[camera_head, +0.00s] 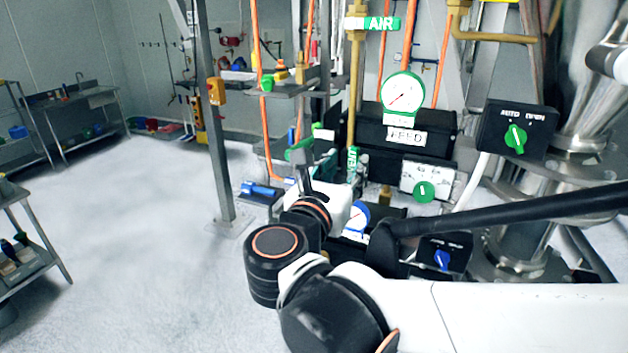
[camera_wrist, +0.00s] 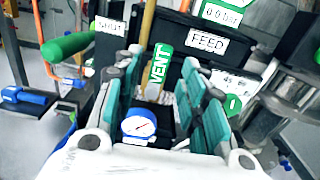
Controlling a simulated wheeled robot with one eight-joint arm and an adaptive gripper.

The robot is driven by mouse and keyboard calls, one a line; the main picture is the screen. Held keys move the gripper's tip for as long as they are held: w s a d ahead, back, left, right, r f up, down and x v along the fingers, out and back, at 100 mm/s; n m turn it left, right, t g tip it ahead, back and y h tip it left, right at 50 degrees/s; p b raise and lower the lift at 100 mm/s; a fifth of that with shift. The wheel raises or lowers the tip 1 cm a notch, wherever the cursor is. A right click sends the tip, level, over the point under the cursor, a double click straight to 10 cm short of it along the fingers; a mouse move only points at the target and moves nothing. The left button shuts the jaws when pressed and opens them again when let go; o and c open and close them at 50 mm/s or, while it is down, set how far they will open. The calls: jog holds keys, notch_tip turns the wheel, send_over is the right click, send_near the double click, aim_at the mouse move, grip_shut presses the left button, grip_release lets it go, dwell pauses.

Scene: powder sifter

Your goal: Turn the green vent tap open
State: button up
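A green tap handle (camera_wrist: 67,46) sticks out at the upper left of the wrist view, beside a small white label card (camera_wrist: 109,27). It also shows in the head view (camera_head: 299,149), partly hidden close to my gripper (camera_head: 316,165). A green VENT label (camera_wrist: 157,64) stands upright on a brass pipe, and it also shows in the head view (camera_head: 352,160). In the wrist view my gripper (camera_wrist: 161,78) is open, with its teal finger pads apart and nothing held. The green handle lies left of both fingers, outside the gap. Contact with it is not visible.
A blue-rimmed gauge (camera_wrist: 138,124) shows between the fingers. A blue handle (camera_head: 261,189) sits lower left of the green one. Black FEED housing (camera_head: 405,137), a control box (camera_head: 517,130) and a steel post (camera_head: 212,120) crowd the area. Floor at left is clear.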

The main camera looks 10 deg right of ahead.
jog(key=v, duration=0.8)
jog(key=shift+a, duration=0.1)
